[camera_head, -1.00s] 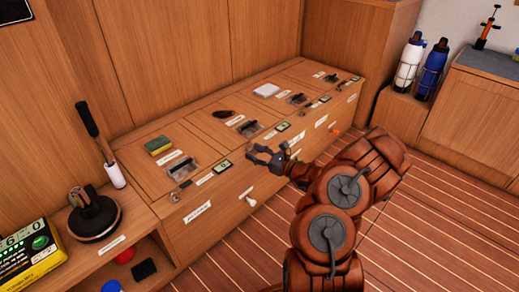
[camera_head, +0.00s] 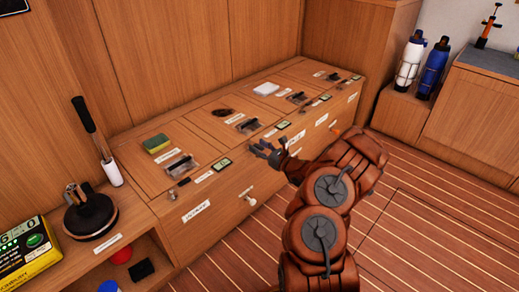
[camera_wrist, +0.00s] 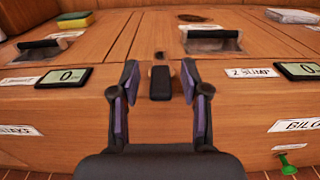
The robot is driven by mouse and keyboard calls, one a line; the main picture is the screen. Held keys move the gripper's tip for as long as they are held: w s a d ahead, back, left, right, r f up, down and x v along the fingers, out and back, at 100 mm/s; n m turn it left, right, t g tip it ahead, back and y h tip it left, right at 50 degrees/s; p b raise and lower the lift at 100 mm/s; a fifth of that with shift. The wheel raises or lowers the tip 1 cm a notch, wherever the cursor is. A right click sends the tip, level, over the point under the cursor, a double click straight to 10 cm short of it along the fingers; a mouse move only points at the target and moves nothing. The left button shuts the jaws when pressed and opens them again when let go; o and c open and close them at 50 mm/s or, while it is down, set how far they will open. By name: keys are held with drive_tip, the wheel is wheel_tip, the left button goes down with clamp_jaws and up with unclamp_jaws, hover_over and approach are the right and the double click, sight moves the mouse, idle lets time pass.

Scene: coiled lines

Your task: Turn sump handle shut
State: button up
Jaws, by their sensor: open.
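In the wrist view, a small dark upright handle (camera_wrist: 160,82) stands at the front top edge of the wooden locker, left of the label "2 SUMP" (camera_wrist: 250,72). My gripper (camera_wrist: 158,80) is open, with one finger on each side of this handle. Gaps show between the handle and both fingers; I cannot tell how far in depth they reach. In the head view, my gripper (camera_head: 264,148) is at the locker's front edge and hides the handle.
The locker top (camera_head: 200,135) has several lids with recessed pulls, a sponge (camera_head: 156,143) and small displays, such as one reading 0 (camera_wrist: 64,77). A green knob (camera_wrist: 287,165) sticks out of the front below the "BILGE" label. The floor to the right is clear.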

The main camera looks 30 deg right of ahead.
drive_tip(key=shift+w, duration=0.15)
drive_tip(key=shift+c, duration=0.3)
clamp_jaws()
idle(0.3)
